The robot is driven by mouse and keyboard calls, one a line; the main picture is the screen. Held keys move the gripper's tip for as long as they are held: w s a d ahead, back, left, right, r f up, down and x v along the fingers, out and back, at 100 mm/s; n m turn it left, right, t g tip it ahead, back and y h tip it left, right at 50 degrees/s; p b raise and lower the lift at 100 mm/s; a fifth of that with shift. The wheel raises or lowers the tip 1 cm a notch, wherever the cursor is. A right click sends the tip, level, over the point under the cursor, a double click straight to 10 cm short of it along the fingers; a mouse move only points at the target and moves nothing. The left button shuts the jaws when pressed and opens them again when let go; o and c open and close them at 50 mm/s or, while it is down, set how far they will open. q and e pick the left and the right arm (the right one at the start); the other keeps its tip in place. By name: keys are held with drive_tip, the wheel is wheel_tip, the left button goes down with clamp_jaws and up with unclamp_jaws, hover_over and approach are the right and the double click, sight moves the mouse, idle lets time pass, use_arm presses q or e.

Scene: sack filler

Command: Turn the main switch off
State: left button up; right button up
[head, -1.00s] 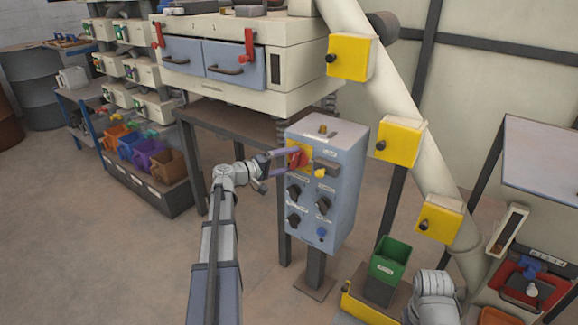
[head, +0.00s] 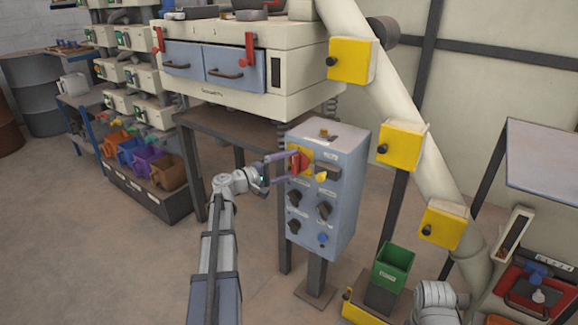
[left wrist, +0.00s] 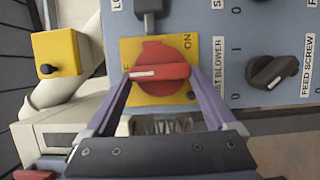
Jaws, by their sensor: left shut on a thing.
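The main switch is a red rotary handle (head: 301,163) on a yellow plate at the upper left of the blue-grey control box (head: 345,215). In the left wrist view the handle (left wrist: 160,73) lies across the picture. Its white mark points left, toward lettering partly hidden by a finger; the word ON stands at the plate's upper right. My left gripper (left wrist: 158,80) is shut on the handle, one purple finger at each end. In the head view my left gripper (head: 289,170) reaches the box from the left. My right gripper is out of view; only part of that arm shows at lower right.
Black knobs (head: 325,210) and a blue button (head: 322,238) sit lower on the box. A green bin (head: 393,266) stands right of it. A machine with blue doors (head: 233,66) is behind on a table.

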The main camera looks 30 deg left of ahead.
use_arm(q)
drive_tip(key=o, duration=1.1)
drive_tip(key=shift+c, duration=0.2)
drive_tip(key=v, duration=0.8)
